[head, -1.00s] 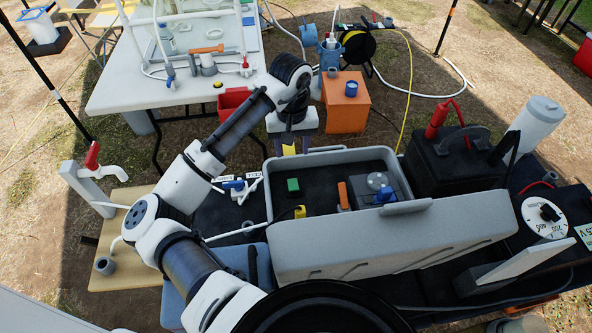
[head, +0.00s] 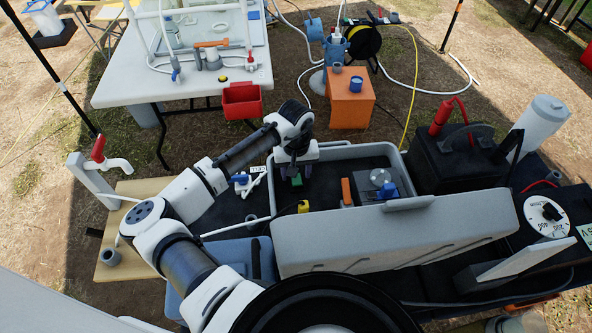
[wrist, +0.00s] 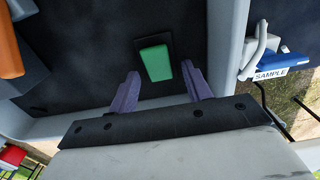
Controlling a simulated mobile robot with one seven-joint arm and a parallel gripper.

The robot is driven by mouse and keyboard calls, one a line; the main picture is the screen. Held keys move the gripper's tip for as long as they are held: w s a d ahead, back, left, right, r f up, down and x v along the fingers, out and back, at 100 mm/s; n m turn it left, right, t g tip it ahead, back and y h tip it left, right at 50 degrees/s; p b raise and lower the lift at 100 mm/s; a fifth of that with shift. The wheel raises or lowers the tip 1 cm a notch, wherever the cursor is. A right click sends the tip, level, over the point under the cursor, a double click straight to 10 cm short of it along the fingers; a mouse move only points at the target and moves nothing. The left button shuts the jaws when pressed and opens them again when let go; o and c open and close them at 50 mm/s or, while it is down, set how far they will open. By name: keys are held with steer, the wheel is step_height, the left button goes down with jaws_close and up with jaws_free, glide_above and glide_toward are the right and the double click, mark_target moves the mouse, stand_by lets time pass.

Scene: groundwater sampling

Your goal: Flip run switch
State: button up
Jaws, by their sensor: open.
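The green rocker switch (wrist: 156,62), which I take to be the run switch, sits in a black mount on the dark panel inside the grey case. It looks tilted, but I cannot tell which position it is in. My gripper (wrist: 160,76) has its two purple fingers apart and empty, one on each side just short of the green rocker. In the head view my gripper (head: 296,173) hangs inside the left part of the grey case (head: 390,232), and a bit of the green switch (head: 297,181) shows below it. Contact cannot be told.
An orange lever (head: 346,190) and a grey unit with a blue knob (head: 386,188) stand right of the switch in the case. A yellow plug (head: 303,207) is near the front wall. A blue valve labelled SAMPLE (wrist: 280,62) lies outside the case wall.

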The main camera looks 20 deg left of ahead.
mark_target(297, 182)
steer(key=c, duration=1)
steer(key=shift+s+t+y, duration=0.2)
steer(key=shift+t+y, duration=0.1)
steer(key=shift+t, duration=0.4)
steer(key=shift+r, duration=0.1)
steer(key=o, duration=1)
step_height(297, 182, up, 14)
steer(key=s, duration=0.1)
steer(key=shift+s+d, duration=0.35)
steer(key=shift+d, duration=0.1)
